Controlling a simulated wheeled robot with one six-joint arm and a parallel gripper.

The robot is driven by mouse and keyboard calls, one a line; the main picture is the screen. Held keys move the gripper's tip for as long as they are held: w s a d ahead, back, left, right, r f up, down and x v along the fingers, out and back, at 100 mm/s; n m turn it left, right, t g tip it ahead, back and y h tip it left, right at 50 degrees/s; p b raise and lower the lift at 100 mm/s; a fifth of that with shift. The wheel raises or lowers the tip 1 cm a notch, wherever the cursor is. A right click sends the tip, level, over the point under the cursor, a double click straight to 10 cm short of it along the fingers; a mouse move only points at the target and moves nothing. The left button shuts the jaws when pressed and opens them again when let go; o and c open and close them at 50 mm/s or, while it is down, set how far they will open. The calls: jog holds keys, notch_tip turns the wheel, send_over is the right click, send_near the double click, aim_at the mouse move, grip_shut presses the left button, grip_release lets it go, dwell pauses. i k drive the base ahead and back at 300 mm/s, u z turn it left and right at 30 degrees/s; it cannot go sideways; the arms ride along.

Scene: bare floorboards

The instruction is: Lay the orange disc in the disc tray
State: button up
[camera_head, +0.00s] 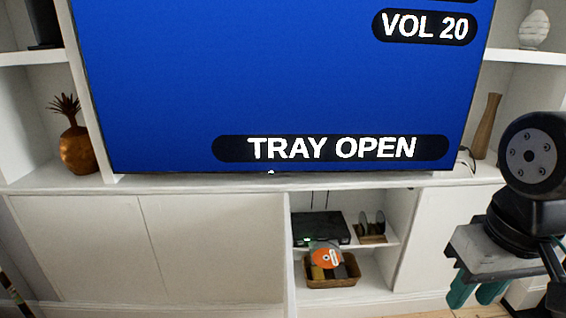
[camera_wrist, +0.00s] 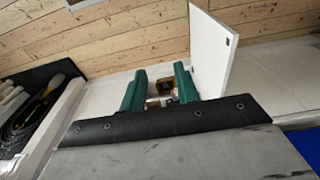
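The orange disc (camera_head: 327,258) shows in the head view just below the front of a black player (camera_head: 320,229) on the cabinet's open shelf. Its label faces me; I cannot tell whether it rests on the extended disc tray or stands in the basket below. The tray itself is not clearly distinguishable. The screen (camera_head: 280,80) reads "TRAY OPEN". My gripper (camera_head: 476,292) is at the right, well apart from the disc, with green fingers pointing down. In the wrist view my gripper (camera_wrist: 160,90) is open, with no disc between its fingers.
A rack (camera_head: 372,238) with discs stands right of the player. A wicker basket (camera_head: 333,282) holding several items sits on the lower shelf. Closed white cabinet doors (camera_head: 215,245) lie to the left. A white panel (camera_wrist: 213,48) juts up beside the fingers in the wrist view.

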aim_at(325, 258)
jog(key=z, duration=1.3)
jog(key=i, duration=1.15)
jog(key=u, duration=2.45)
